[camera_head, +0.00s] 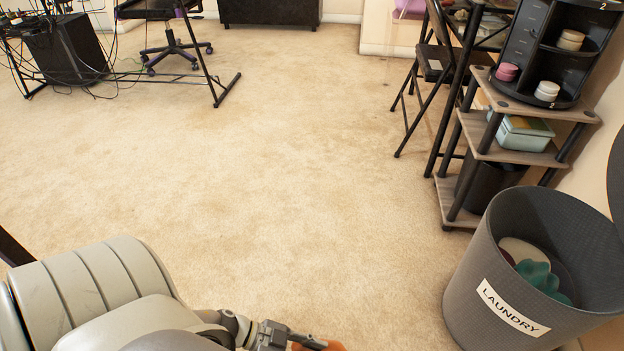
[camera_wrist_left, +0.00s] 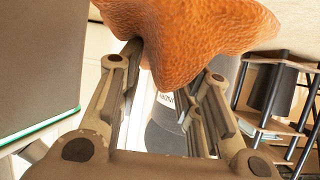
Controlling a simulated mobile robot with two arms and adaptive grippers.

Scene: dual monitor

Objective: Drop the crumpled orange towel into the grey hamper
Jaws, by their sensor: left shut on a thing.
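The grey hamper (camera_head: 480,275) stands at the lower right of the head view, with a white LAUNDRY label on its side. Its top is open, and teal and pale cloth (camera_head: 538,275) lies inside. My left gripper (camera_head: 297,340) is at the bottom edge of the head view, left of the hamper and apart from it. It is shut on the crumpled orange towel (camera_wrist_left: 190,40), which hangs between and beyond the fingers in the left wrist view. Only a sliver of the towel (camera_head: 325,346) shows in the head view. Part of the hamper (camera_wrist_left: 163,140) shows behind the fingers. My right gripper is not in view.
A shelf rack (camera_head: 520,152) with a black organizer (camera_head: 530,50) stands behind the hamper. A folding chair (camera_head: 432,75) is beside it. A desk frame and an office chair (camera_head: 165,45) are at the back left. The carpet (camera_head: 270,170) between is clear.

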